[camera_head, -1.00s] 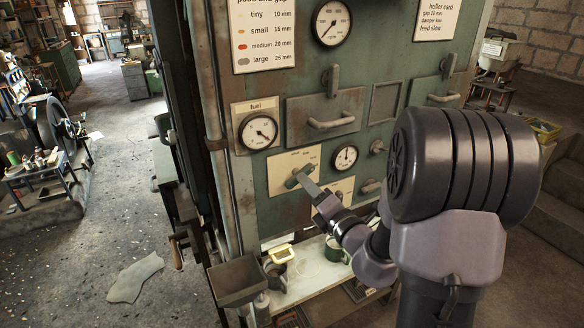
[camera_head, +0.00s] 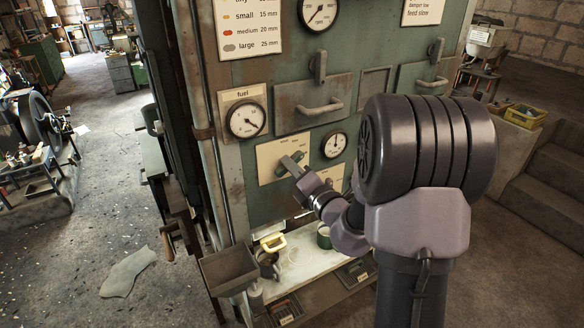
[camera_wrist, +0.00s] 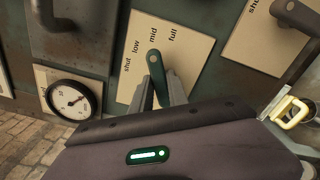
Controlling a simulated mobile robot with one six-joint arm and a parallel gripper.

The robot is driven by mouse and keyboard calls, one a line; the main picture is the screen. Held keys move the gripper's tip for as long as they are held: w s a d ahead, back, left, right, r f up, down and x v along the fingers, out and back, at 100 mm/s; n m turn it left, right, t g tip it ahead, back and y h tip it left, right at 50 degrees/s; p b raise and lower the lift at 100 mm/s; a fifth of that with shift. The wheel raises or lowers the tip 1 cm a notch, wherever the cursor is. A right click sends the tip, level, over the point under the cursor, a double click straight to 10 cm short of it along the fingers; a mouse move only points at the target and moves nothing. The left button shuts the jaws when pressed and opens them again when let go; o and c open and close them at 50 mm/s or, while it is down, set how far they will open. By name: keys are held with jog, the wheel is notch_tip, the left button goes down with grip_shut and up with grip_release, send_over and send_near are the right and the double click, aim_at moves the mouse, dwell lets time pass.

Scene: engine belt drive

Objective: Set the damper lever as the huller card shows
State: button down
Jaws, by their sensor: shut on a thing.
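The huller card (camera_head: 423,12) is cut off at the top of the head view; its lines read damper low and feed slow. A pale plate (camera_wrist: 195,70) in the wrist view is marked shut, low, mid and full. On it is a dark green lever (camera_wrist: 154,62), its rounded upper end below the word mid. My gripper (camera_wrist: 161,98) is shut on the lower part of this lever, which the fingers partly hide. In the head view, my gripper (camera_head: 289,166) is at the same plate (camera_head: 268,164). The plate's title is not readable.
The fuel gauge (camera_wrist: 73,101) is left of the plate. A second marked plate (camera_wrist: 250,42) with a dark lever (camera_wrist: 296,16) is to the right. A drawer handle (camera_head: 322,107) juts out above. A shelf (camera_head: 300,268) below holds a yellow-handled item (camera_head: 273,242) and a green mug (camera_head: 324,236).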

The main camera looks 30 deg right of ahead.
jog(key=shift+n, duration=0.3)
jog(key=shift+n+b, duration=0.7)
jog(key=shift+n, duration=1.8)
jog(key=c, duration=1.3)
grip_release()
